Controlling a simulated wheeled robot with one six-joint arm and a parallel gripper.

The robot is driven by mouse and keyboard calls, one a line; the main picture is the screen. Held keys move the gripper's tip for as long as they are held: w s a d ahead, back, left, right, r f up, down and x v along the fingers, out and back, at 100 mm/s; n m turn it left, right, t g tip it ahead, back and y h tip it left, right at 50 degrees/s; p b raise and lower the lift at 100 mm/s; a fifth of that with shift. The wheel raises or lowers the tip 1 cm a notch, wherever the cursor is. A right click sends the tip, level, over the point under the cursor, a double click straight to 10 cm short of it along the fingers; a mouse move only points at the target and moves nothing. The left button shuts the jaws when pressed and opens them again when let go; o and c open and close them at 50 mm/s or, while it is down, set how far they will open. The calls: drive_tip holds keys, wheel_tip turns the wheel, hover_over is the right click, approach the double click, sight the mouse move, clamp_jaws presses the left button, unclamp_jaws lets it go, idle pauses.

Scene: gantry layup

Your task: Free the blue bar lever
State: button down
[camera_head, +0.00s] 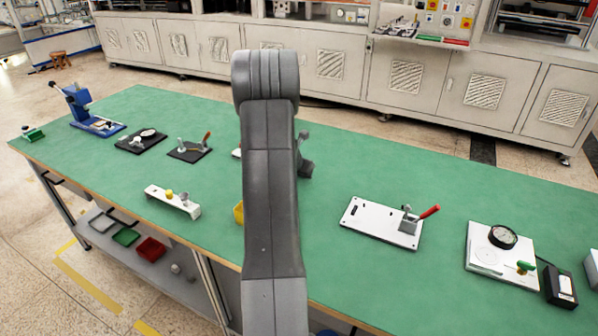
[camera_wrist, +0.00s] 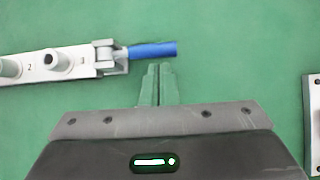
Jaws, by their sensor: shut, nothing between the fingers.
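The blue bar lever (camera_wrist: 152,50) shows in the wrist view, sticking out to the right from a grey pivot block (camera_wrist: 108,52) at the end of a white numbered plate (camera_wrist: 55,76). My gripper (camera_wrist: 158,68) is shut and empty. Its fingertips are just below the blue bar in the picture; I cannot tell whether they touch it. In the head view, my arm stands across the middle of the table and I cannot make out the blue bar there.
In the wrist view, another plate edge (camera_wrist: 312,105) is at the right.

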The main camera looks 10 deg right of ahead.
drive_tip(key=shift+w+d+f, duration=0.2)
drive_tip(key=shift+w+f, duration=0.1)
drive_tip(key=shift+f, duration=0.15)
drive_tip(key=shift+a+r+n+g+h+p, duration=0.1)
drive_tip(key=shift+r+n+g+h+p, duration=0.35)
drive_tip(key=shift+p, duration=1.3)
drive_tip(key=r+h+p, duration=0.1)
drive_tip(key=p, duration=0.1)
drive_tip(key=r+g+h+p, duration=0.1)
drive_tip(key=p, duration=0.1)
drive_tip(key=shift+w+a+n, duration=0.15)
drive_tip(key=shift+a+n, duration=0.05)
drive_tip(key=shift+n, duration=0.15)
drive_tip(key=shift+w+a+r+n+g+h+p, duration=0.15)
drive_tip(key=shift+g+h+p, duration=0.1)
drive_tip(key=shift+h+p, duration=0.2)
drive_tip(key=shift+s+a+r+n+g+h+p, duration=0.1)
drive_tip(key=shift+n+g+h+p, duration=0.1)
drive_tip(key=shift+h+p, duration=0.25)
drive_tip(key=shift+w+a+r+n+g+h+p, duration=0.15)
drive_tip(key=shift+n+g+h+p, duration=0.1)
drive_tip(key=shift+h, duration=0.3)
drive_tip(key=shift+w+a+r+n+g+h+p, duration=0.1)
drive_tip(key=shift+w+r+n+g+h, duration=0.1)
drive_tip(key=shift+h, duration=0.3)
drive_tip(key=shift+r, duration=0.25)
drive_tip(key=shift+r+p, duration=0.5)
drive_tip(key=shift+r, duration=0.2)
drive_tip(key=shift+a+r, duration=0.1)
drive_tip(key=shift+a, duration=0.05)
